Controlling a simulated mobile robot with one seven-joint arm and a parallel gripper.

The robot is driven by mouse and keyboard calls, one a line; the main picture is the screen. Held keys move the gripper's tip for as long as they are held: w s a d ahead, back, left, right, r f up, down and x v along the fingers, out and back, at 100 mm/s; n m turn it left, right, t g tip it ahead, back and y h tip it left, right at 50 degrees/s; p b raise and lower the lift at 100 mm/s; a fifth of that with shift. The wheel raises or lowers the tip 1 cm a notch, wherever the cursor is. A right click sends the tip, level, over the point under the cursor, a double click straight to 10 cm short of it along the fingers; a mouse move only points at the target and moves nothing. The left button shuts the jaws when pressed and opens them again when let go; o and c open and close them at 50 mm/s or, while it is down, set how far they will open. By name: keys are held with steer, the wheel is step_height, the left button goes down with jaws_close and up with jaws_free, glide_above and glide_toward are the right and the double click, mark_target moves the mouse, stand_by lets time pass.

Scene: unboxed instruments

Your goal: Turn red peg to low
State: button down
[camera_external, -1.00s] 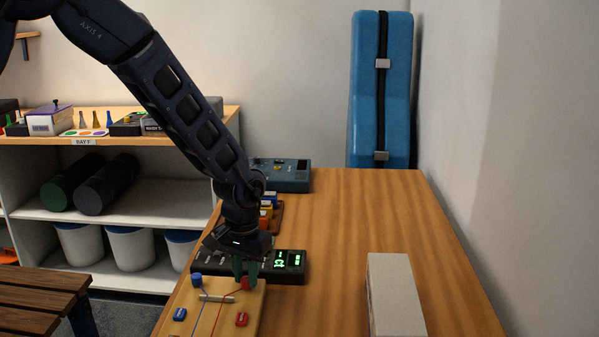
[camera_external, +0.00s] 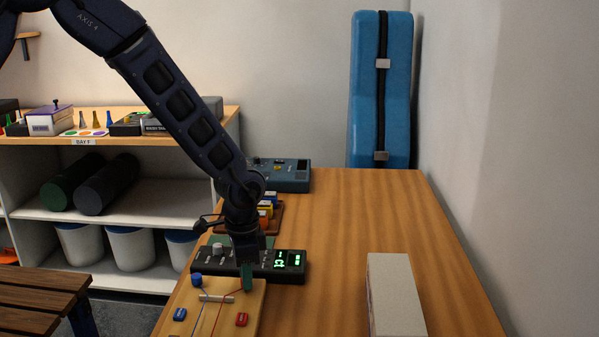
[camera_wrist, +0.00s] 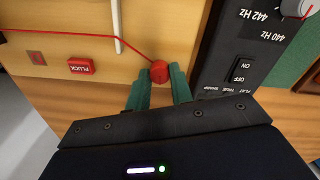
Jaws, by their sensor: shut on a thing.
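The red peg (camera_wrist: 159,71) is a round knob at the edge of the wooden string board (camera_external: 256,296). It shows between the green fingertips of my gripper (camera_wrist: 159,82) in the wrist view, and the fingers are shut on it. In the external view my gripper (camera_external: 247,278) points down at the board's upper right corner, and the fingers hide the peg. A red string (camera_wrist: 80,34) runs from the peg along the board. The dark tuner box (camera_external: 290,262) with a lit green display stands just behind the board. I cannot read any low mark near the peg.
A blue peg (camera_external: 197,280) and a blue block (camera_external: 180,314) are on the board's left, a red PLUCK block (camera_external: 242,320) on its right. A pale box (camera_external: 394,294) stands at right. The table (camera_external: 350,225) between is clear.

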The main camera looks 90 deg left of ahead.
steer(key=shift+m, duration=0.5)
steer(key=c, duration=1.2)
jaws_free()
steer(key=shift+c, duration=0.2)
steer(key=shift+r, duration=0.1)
step_height(320, 180, up, 11)
steer(key=shift+f, duration=0.2)
